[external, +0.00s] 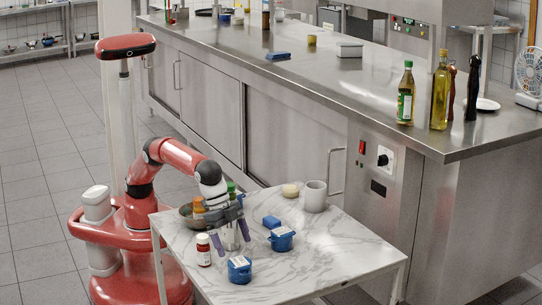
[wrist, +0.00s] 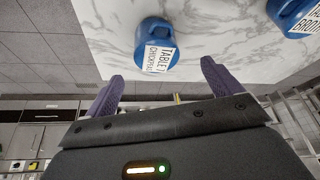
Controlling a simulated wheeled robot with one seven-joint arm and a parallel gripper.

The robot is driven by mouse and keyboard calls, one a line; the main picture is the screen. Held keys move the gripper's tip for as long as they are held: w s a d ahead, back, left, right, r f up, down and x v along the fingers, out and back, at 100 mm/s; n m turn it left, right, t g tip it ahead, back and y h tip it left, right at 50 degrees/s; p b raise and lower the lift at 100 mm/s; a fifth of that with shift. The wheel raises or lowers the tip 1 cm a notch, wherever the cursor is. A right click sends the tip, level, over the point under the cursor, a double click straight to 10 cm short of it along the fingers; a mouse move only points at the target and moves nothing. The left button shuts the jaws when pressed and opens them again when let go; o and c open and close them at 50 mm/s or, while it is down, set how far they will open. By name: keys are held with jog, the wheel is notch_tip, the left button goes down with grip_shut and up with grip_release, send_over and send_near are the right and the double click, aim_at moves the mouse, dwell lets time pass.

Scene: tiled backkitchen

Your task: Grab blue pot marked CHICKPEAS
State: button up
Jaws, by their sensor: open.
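The blue pot marked CHICKPEAS (wrist: 144,36) stands on the marble table in the wrist view, its white label readable. It lies ahead of the gap between my fingers and apart from them. In the external view it appears to be the blue pot nearest the table's front corner (external: 240,272), though the label is too small to read there. My gripper (external: 231,239) is open with purple fingers and nothing between them; it also shows in the wrist view (wrist: 160,82). It is above the table, beside the pot.
A second blue pot (external: 281,241), labelled BROTH in the wrist view (wrist: 288,10), stands nearby. Clear marble (external: 320,250) lies to the right. The steel counter (external: 330,75) stands behind.

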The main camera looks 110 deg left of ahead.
aim_at(238, 260)
jog(key=x, duration=0.8)
jog(key=shift+s+d+f, duration=0.2)
jog(key=shift+s, duration=0.05)
jog(key=shift+r, duration=0.1)
jog(key=c, duration=1.4)
jog(key=shift+o, duration=0.2)
